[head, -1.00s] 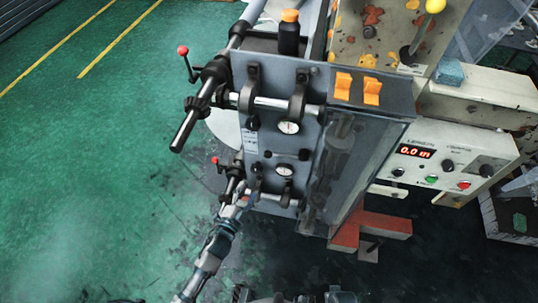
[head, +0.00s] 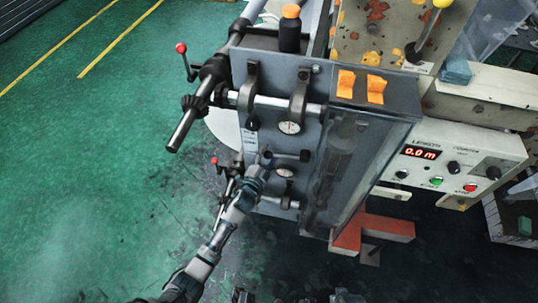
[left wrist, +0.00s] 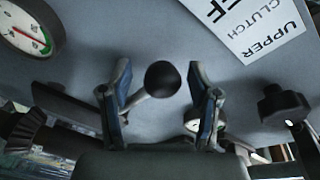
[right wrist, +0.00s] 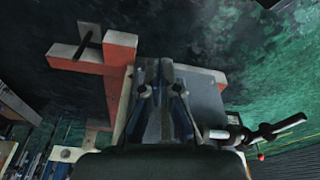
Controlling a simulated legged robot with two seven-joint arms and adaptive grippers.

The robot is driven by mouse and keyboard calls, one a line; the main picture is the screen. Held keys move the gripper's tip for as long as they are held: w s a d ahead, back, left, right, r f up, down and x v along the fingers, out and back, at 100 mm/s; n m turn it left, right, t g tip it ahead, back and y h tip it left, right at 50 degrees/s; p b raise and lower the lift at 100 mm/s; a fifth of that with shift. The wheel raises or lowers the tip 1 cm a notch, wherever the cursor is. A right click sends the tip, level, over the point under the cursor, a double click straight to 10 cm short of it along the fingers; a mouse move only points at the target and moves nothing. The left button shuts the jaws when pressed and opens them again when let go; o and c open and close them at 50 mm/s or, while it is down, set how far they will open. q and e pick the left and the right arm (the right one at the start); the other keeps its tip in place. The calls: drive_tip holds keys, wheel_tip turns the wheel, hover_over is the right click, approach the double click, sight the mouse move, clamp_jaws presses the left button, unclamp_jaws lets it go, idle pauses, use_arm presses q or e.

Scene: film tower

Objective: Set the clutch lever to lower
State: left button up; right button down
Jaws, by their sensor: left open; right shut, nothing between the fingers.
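The clutch lever's black ball knob (left wrist: 162,77) is on a pale stem in the left wrist view, on the grey panel (head: 275,85). My left gripper (left wrist: 158,72) is open, with a finger on either side of the knob. I cannot tell whether either finger touches it. In the head view the left gripper (head: 262,162) is at the panel front and hides part of the lever area. A white label (left wrist: 258,28) reading "UPPER CLUTCH" is beside the lever. My right gripper (right wrist: 160,78) is shut and empty, away from the panel.
Dial gauges (head: 290,127) and chrome rollers (head: 275,103) are on the panel. Red-knobbed cranks (head: 182,48) stick out on its left. A counter box (head: 440,165) is at the right. Orange-red beams (head: 385,228) lie below. Green floor is open at the left.

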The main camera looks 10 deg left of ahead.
use_arm(q)
drive_tip(key=shift+w+d, duration=0.1)
drive_tip(key=shift+w, duration=0.15)
clamp_jaws()
